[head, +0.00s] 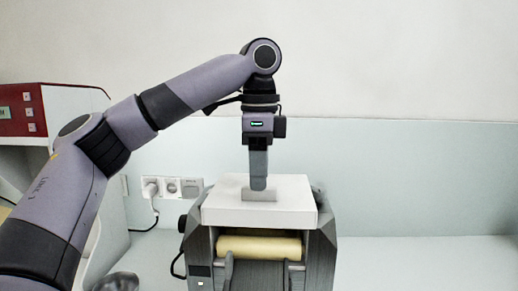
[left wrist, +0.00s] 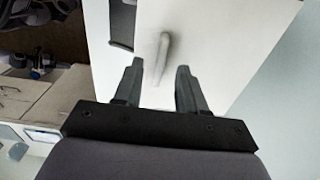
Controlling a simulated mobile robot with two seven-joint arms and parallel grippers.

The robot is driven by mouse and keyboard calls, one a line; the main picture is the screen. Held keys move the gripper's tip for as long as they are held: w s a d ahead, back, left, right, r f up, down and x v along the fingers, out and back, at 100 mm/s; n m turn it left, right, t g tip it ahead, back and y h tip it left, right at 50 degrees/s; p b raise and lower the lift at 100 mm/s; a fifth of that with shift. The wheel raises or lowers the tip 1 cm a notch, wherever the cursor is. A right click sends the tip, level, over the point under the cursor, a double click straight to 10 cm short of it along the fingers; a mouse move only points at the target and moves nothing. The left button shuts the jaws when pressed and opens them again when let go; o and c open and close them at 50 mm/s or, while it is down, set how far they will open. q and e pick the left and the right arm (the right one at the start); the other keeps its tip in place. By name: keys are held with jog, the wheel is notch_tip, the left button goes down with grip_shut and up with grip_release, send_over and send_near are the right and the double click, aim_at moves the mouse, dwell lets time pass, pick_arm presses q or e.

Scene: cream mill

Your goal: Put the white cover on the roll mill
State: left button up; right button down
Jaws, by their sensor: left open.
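The white cover (head: 292,211) sits on top of the grey roll mill (head: 318,254), over its cream-coloured roll (head: 258,247). The cover has a small grey handle on top. My left gripper (head: 258,188) points down right at this handle. In the left wrist view, the open fingers (left wrist: 157,72) stand either side of the handle (left wrist: 162,58), with gaps, and the white cover (left wrist: 222,42) fills the middle. Whether the cover is fully seated all round cannot be told. My right gripper is not in view.
A red and white machine (head: 70,105) stands at the left behind my left arm. Wall sockets (head: 172,187) with a plugged cable are behind the mill. A metal bowl (head: 116,283) is at the lower left. The bench right of the mill is clear.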

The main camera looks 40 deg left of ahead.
pick_arm(q)
jog(key=shift+r, duration=2.9)
